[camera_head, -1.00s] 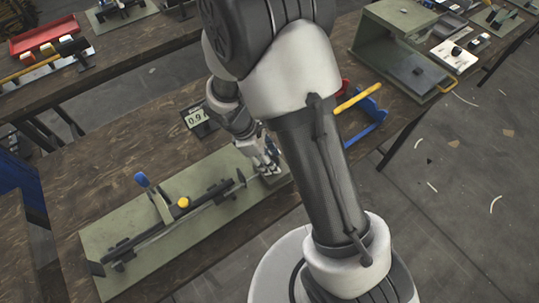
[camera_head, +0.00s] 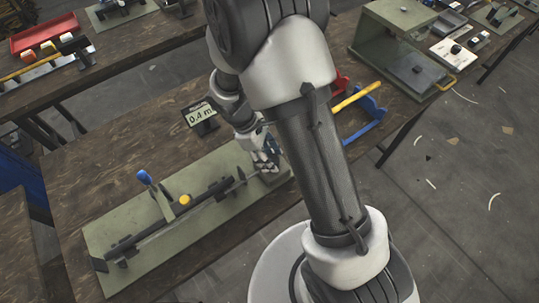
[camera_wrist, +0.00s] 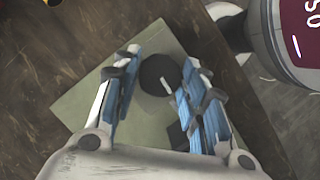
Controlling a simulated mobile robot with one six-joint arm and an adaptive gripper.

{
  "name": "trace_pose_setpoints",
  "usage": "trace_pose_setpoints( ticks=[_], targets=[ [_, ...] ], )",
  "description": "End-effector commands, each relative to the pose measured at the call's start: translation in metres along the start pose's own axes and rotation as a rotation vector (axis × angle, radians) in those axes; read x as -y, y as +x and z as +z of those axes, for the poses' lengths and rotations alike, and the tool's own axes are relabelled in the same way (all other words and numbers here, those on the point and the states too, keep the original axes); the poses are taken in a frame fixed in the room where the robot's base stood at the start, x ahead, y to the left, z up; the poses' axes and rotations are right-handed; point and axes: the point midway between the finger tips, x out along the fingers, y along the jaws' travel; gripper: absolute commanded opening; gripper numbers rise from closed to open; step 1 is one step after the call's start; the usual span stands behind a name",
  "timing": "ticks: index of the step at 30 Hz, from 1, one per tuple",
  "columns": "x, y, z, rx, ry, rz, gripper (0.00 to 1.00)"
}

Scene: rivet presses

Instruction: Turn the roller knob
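The roller knob (camera_wrist: 157,72) is a round black knob with a white mark, on a green plate (camera_wrist: 76,106) in the wrist view. My gripper (camera_wrist: 160,66) has its two blue-padded fingers on either side of the knob, close against it. In the head view my gripper (camera_head: 266,158) is low over the right end of the long green base plate (camera_head: 150,262), and the knob is hidden there. A small display (camera_head: 200,115) behind the plate reads about 0.4 m.
The long plate carries a dark bar, a blue-topped lever (camera_head: 144,177) and a yellow knob (camera_head: 184,200). Blue and yellow items (camera_head: 362,117) lie right of my arm. A green press frame (camera_head: 395,60) stands at the back right. Brown tabletop is bare left of the display.

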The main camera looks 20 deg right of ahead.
Motion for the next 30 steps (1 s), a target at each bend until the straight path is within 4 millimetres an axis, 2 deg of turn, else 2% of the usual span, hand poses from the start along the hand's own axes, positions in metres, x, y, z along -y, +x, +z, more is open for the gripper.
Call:
trace_pose_setpoints(
  ticks=[7,19,23,30],
  targets=[
    [0.0,0.0,0.0,0.0,-0.001,0.0,0.58],
    [-0.001,-0.006,0.0,-0.002,-0.001,0.003,0.58],
    [-0.001,-0.024,-0.001,-0.004,0.0,0.005,0.58],
    [-0.001,-0.076,-0.001,-0.004,0.0,0.005,0.58]
  ],
)
